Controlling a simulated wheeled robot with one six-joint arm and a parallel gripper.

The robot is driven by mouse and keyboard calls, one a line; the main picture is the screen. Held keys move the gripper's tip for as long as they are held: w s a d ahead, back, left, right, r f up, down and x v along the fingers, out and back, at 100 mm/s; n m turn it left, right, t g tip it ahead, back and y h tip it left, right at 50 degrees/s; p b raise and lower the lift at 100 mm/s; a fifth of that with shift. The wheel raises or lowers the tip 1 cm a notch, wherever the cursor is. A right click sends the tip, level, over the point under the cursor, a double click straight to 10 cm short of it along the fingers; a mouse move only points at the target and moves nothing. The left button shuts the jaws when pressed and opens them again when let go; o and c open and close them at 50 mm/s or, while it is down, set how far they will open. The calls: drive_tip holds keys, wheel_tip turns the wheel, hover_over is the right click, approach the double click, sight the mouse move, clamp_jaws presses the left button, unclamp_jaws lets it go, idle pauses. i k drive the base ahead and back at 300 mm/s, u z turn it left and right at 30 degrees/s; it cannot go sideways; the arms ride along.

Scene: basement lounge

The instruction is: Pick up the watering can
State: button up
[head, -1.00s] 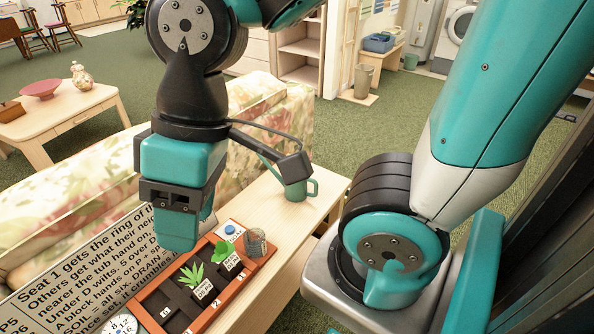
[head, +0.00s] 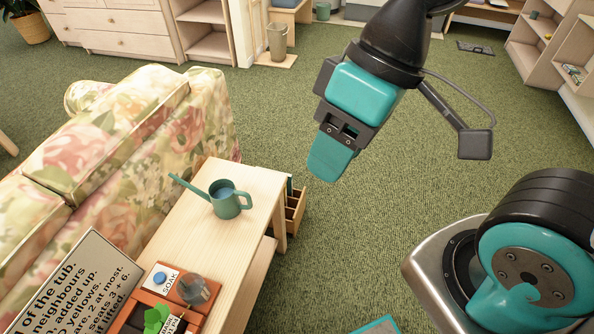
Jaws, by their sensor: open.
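The green watering can (head: 227,206) stands upright near the far end of the light wooden table (head: 244,262). Its spout points left toward the sofa and its looped handle faces right. My gripper (head: 328,162) is over the carpet, to the right of the can in the head view and apart from it. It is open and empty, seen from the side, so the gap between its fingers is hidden.
The floral sofa (head: 165,140) runs along the table's left side. A board with printed text (head: 75,285) and an orange-brown tray (head: 172,283), with a glass and a plant, occupy the near table. A small wooden compartment box (head: 296,212) is beyond the table's right edge.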

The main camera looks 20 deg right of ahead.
sight(224, 196)
drive_tip(key=z, duration=1.35)
drive_tip(key=i, duration=4)
drive_tip(key=u, duration=4.25)
drive_tip(key=i, duration=0.5)
drive_tip(key=u, duration=0.05)
